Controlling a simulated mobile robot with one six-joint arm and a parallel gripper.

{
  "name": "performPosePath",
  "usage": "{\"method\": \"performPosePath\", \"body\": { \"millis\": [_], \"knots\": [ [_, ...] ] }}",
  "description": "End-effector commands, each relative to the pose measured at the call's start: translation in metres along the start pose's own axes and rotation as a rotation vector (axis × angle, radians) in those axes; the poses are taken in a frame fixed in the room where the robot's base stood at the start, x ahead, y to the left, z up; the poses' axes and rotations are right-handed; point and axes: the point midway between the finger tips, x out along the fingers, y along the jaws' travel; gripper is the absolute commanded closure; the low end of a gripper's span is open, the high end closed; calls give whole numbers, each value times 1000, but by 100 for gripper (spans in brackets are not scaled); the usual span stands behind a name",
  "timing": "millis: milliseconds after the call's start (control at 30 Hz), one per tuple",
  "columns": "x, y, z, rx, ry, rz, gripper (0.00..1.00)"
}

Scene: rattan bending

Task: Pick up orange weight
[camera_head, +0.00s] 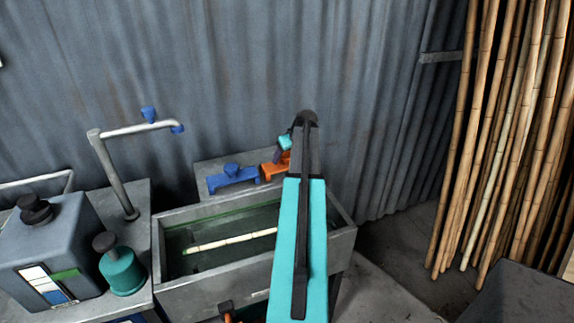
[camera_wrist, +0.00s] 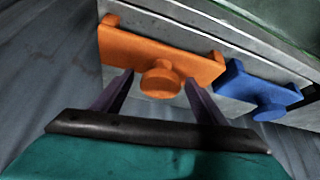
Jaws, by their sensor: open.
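The orange weight (camera_wrist: 145,56) lies on a grey ledge behind the trough, a bracket-like block with a round knob. In the head view, the orange weight (camera_head: 270,168) is partly hidden behind my arm. My gripper (camera_wrist: 158,85) is open, with one finger on each side of the knob in the wrist view. I cannot tell whether the fingers touch it. In the head view, my gripper (camera_head: 283,150) is small and partly covered by the arm, right at the orange weight.
A blue weight (camera_head: 233,178) of similar shape sits left of the orange one; it also shows in the wrist view (camera_wrist: 262,92). The trough (camera_head: 180,215) holds water and a pale pole (camera_head: 232,242). A bent pipe (camera_head: 112,170) stands left. Corrugated wall (camera_head: 230,80) rises close behind.

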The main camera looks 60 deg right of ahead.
Motion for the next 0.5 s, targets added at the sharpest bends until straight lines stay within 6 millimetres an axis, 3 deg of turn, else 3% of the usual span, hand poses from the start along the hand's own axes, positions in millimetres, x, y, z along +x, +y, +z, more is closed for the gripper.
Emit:
{"method": "performPosePath", "body": {
  "millis": [167, 500],
  "knots": [
    [0, 0, 0, 0, 0, 0, 34],
    [0, 0, 0, 0, 0, 1, 91]
  ]
}}
